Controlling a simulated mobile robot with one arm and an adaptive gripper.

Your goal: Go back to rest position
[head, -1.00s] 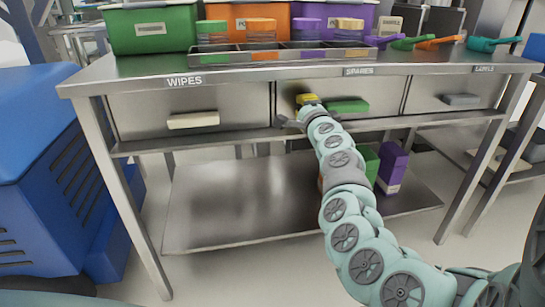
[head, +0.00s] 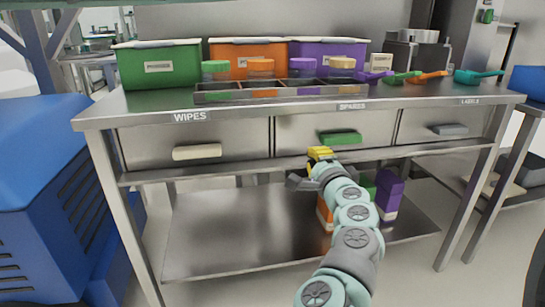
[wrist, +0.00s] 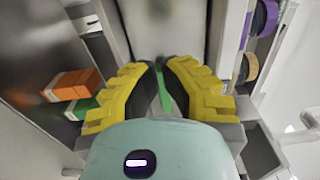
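My gripper (head: 312,155), with yellow fingers, is at the front of the steel workbench, left of and below the green handle (head: 340,138) of the SPARES drawer (head: 295,135). In the wrist view my gripper (wrist: 161,66) has its fingertips apart by a narrow gap. A thin green strip (wrist: 162,95) shows in that gap and looks like the drawer handle beyond. I see nothing clearly held between the fingers. The SPARES drawer looks closed. My arm reaches up from the lower edge of the head view.
The workbench (head: 240,103) carries green, orange and purple bins, a divided tray and several scoops. WIPES (head: 195,153) and LABELS drawers flank SPARES and look closed. Coloured boxes stand on the lower shelf (head: 230,225) behind my arm. A blue container (head: 40,180) stands at left.

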